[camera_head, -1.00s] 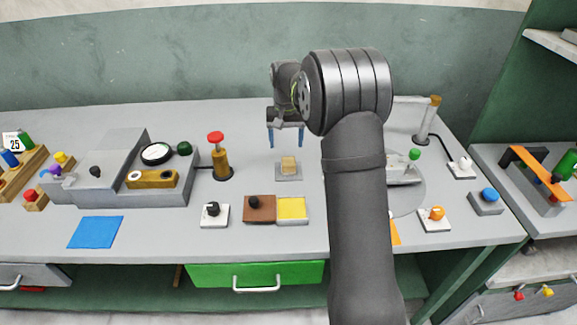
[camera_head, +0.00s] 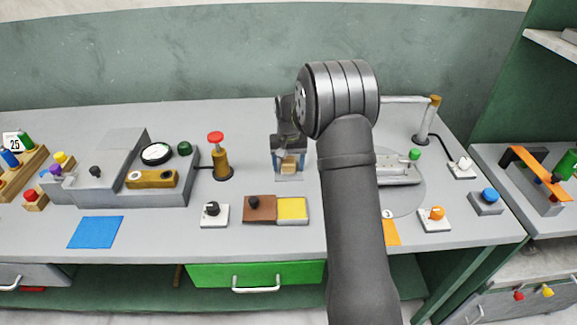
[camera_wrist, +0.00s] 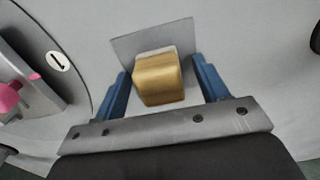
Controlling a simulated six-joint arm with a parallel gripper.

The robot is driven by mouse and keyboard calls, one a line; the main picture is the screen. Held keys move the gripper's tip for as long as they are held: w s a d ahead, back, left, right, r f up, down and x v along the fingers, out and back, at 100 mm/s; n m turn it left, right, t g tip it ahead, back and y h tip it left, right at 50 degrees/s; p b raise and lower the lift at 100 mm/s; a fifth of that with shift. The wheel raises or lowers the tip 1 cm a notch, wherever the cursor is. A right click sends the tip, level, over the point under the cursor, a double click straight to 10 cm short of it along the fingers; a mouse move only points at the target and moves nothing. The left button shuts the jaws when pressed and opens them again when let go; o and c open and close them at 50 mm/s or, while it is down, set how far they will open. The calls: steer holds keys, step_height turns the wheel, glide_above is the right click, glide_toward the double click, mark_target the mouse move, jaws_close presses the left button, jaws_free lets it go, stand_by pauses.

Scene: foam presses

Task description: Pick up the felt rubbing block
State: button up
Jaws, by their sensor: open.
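The felt rubbing block (camera_head: 289,166), a tan wooden block with a pale layer along one edge, sits on a small grey plate (camera_head: 289,177) in the middle of the bench. The wrist view shows the block (camera_wrist: 157,79) on its plate (camera_wrist: 125,49). My gripper (camera_head: 289,160) is open just above the block. In the wrist view, the blue fingers of my gripper (camera_wrist: 163,83) stand on either side of the block with gaps. I cannot tell how far down they reach.
A red-topped brass post (camera_head: 220,158) stands left of the block. In front are a brown and yellow tray pair (camera_head: 262,214) and a black knob (camera_head: 212,211). A round plate with a grey fixture (camera_head: 400,180) lies to the right.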

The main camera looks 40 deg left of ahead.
mark_target(288, 160)
steer(key=c, duration=1.1)
steer(key=shift+r, duration=0.15)
steer(key=shift+r, duration=0.25)
step_height(288, 160, up, 4)
steer(key=shift+f, duration=0.2)
steer(key=w+d+r, duration=0.1)
steer(key=d+r, duration=0.1)
steer(key=d, duration=0.1)
steer(key=w+d+r, duration=0.1)
steer(key=d+r, duration=0.1)
steer(key=d, duration=0.2)
steer(key=w+d+r, duration=0.2)
steer(key=d, duration=0.2)
steer(key=shift+w+r, duration=0.1)
steer(key=shift+r, duration=0.25)
steer(key=o, duration=0.5)
steer(key=c, duration=0.4)
